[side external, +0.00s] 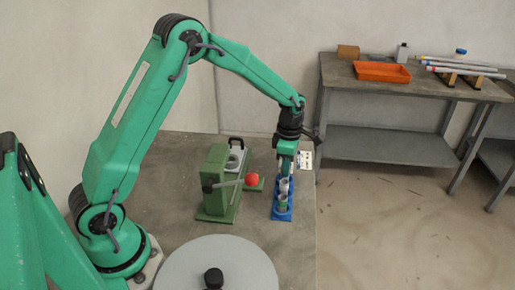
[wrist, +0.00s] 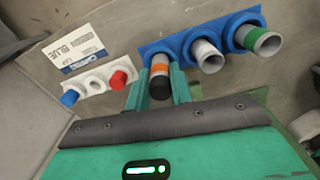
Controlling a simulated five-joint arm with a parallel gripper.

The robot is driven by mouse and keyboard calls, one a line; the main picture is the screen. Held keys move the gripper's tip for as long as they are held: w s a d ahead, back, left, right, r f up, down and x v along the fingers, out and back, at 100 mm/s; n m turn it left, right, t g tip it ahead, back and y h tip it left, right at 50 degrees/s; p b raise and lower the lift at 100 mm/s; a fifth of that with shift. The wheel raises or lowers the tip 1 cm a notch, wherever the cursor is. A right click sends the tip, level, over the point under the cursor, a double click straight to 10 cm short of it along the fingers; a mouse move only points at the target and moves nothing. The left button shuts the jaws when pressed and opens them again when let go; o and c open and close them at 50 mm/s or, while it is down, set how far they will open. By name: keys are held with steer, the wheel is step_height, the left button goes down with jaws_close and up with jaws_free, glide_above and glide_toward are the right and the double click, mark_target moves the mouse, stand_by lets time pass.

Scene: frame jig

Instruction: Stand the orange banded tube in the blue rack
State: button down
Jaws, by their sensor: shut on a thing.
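The orange banded tube (wrist: 160,70), grey with an orange band and a black end, is between my gripper's two green fingers (wrist: 158,92) in the wrist view. My gripper (side external: 284,172) is shut on it above the far end of the blue rack (side external: 282,216) in the side view, where the tube is hard to make out. In the wrist view the tube lines up with the left end of the blue rack (wrist: 183,42). I cannot tell whether its hidden end is inside the hole. A plain grey tube (wrist: 207,55) and a green banded tube (wrist: 263,41) stand in the other places.
A white card (wrist: 80,50) lettered BLUE and a white holder with blue, white and red round pieces (wrist: 97,84) lie left of the rack. A green fixture (side external: 215,185) with a red ball (side external: 251,179) stands beside the rack. A bench (side external: 400,95) holds an orange tray (side external: 382,72).

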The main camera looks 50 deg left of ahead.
steer(key=shift+f, duration=0.25)
stand_by(0.3)
steer(key=c, duration=1)
jaws_free()
steer(key=shift+r, duration=0.15)
steer(key=shift+r, duration=0.6)
steer(key=shift+r, duration=3.45)
